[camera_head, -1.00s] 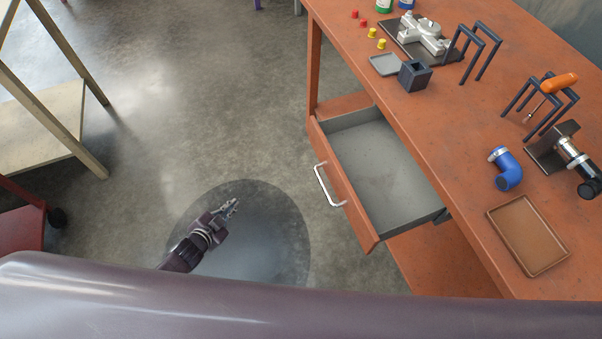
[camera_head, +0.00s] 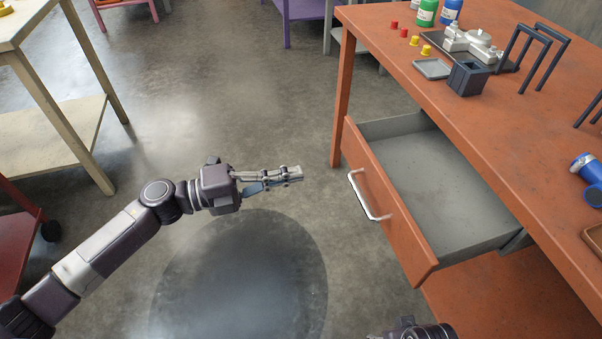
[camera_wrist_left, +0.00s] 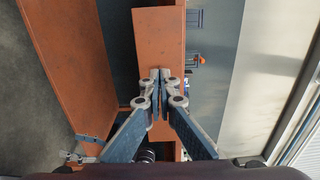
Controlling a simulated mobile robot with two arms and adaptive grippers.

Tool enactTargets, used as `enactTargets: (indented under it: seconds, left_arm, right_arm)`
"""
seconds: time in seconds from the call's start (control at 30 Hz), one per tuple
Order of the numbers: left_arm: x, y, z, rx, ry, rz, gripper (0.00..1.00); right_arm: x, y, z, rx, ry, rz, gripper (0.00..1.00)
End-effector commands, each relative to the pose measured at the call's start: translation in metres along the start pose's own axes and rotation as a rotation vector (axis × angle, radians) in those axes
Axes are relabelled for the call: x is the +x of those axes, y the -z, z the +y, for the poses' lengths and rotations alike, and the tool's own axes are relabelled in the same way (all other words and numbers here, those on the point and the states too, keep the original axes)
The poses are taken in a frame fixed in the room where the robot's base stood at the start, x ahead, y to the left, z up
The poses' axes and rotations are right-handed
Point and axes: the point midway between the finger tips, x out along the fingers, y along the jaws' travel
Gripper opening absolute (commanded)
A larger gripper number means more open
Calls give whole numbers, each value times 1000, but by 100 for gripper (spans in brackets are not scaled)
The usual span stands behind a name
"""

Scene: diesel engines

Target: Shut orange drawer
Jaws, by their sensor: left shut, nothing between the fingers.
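The orange drawer (camera_head: 385,195) stands pulled out from the orange workbench, with its grey inside empty. Its front carries a pale metal bar handle (camera_head: 369,196). My left gripper (camera_head: 298,173) is shut and empty. It is in front of the drawer, left of the handle in the head view, with a gap of floor visible between. In the left wrist view its fingertips (camera_wrist_left: 160,76) meet before an orange panel (camera_wrist_left: 160,40), which looks like the drawer front; the handle is not clear there. Part of my right arm shows at the bottom edge of the head view; its fingers cannot be made out.
The orange workbench (camera_head: 455,110) holds a grey tray (camera_head: 432,69), a dark square box (camera_head: 468,79), dark frames, bottles and small red and yellow parts. A wooden table (camera_head: 55,130) stands at the left. The floor before the drawer is open.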

Motion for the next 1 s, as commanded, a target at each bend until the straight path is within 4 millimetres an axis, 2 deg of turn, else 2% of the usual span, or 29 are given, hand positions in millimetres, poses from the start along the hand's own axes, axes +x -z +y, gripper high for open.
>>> enactTargets:
  seconds: [0.3, 0.5, 0.7, 1.0]
  left_arm:
    - [70, 0, -2, -1, 5, 0, 0]
    - [103, -1, -1, -2, 3, -1, 0]
    - [118, -1, 0, -3, 1, -3, 0]
    - [120, -1, 0, -3, 1, -3, 0]
  right_arm:
    - [2, 0, 0, 0, 0, -1, 55]
    - [-1, 1, 0, 0, 0, 3, 55]
    - [-4, 3, 0, 0, 0, 7, 55]
    - [-4, 1, 0, 1, 0, 0, 55]
